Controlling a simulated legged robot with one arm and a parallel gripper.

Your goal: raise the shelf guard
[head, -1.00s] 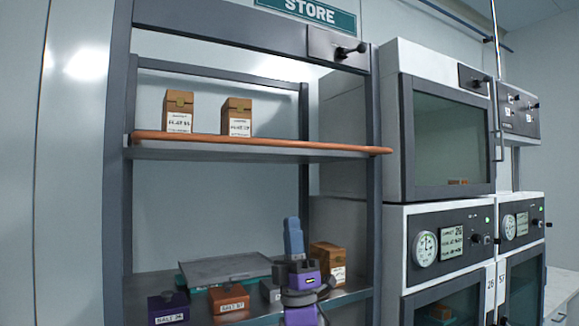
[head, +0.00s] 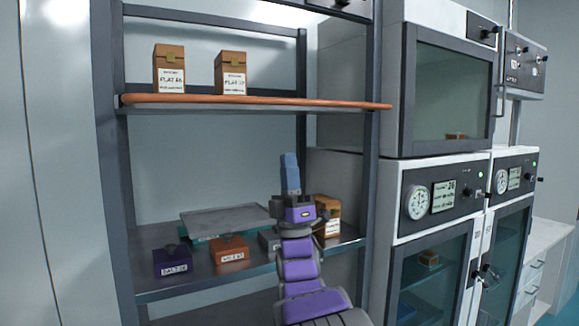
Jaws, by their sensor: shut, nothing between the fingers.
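An orange-brown bar (head: 250,102), which looks like the shelf guard, runs level along the front edge of the upper shelf (head: 200,110). Its right end reaches past the rack's right post. My gripper (head: 290,160) points up, its blue fingers shut and empty. In the picture it shows below the bar, apart from it, in front of the gap between the two shelves. Above, a dark box with part of a lever (head: 345,5) is cut by the top edge.
Two brown boxes labelled FLAT, one at left (head: 169,70) and one at right (head: 231,73), stand on the upper shelf. The lower shelf (head: 200,283) holds a flat grey tray (head: 232,220) and several small labelled boxes. White cabinets (head: 440,170) with dark glass doors stand at right.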

